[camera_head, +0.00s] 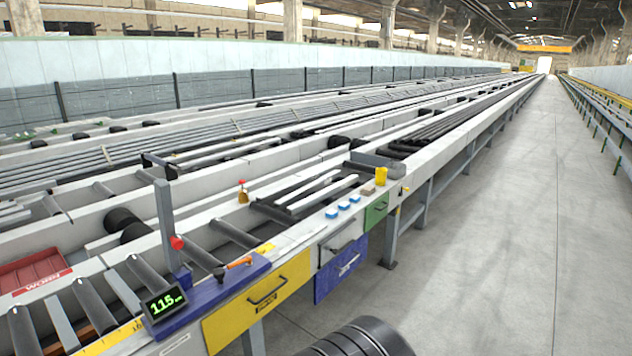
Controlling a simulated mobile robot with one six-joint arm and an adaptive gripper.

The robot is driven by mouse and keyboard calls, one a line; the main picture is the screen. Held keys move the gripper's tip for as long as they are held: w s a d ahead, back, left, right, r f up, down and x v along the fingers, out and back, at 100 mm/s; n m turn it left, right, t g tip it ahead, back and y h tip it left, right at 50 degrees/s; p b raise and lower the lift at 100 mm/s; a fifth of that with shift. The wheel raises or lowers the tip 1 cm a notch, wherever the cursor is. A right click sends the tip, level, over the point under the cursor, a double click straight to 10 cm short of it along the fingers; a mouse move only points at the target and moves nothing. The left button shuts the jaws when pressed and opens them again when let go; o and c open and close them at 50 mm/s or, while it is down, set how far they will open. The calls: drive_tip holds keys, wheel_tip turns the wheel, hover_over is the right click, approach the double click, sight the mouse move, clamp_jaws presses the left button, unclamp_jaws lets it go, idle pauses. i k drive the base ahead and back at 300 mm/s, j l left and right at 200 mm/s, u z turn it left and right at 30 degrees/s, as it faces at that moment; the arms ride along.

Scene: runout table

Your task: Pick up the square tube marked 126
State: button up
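Two short pale bars, perhaps square tubes, lie side by side on a dark rack on the runout table. One is the left bar (306,187) and the other is the right bar (323,193). No number can be read on either, so I cannot tell which tube is marked 126. More long pale profiles (215,153) lie farther back on the table. My gripper is not in view. A dark rounded part at the bottom edge looks like part of my own body.
A green-lit display (163,303) reads about 115 beside a blue stop with a grey post (166,225). Blue blocks (344,206), a yellow cup (381,175) and an orange-handled tool (238,263) lie along the near edge. A yellow drawer (262,303) fronts the table. The concrete aisle (490,240) is clear.

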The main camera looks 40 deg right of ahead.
sight(295, 208)
drive_tip(key=l, duration=0.4)
drive_tip(key=i+l+z, duration=0.1)
drive_tip(key=l, duration=0.3)
drive_tip(key=i+l, duration=0.15)
drive_tip(key=l, duration=0.25)
drive_tip(key=l+z, duration=0.15)
drive_tip(key=l, duration=0.2)
drive_tip(key=i+l, duration=0.15)
drive_tip(key=l, duration=0.25)
drive_tip(key=i+l+z, duration=0.1)
drive_tip(key=l, duration=0.3)
drive_tip(key=i+l, duration=0.15)
drive_tip(key=l, duration=0.2)
drive_tip(key=i+l+z, duration=0.1)
drive_tip(key=l, duration=0.3)
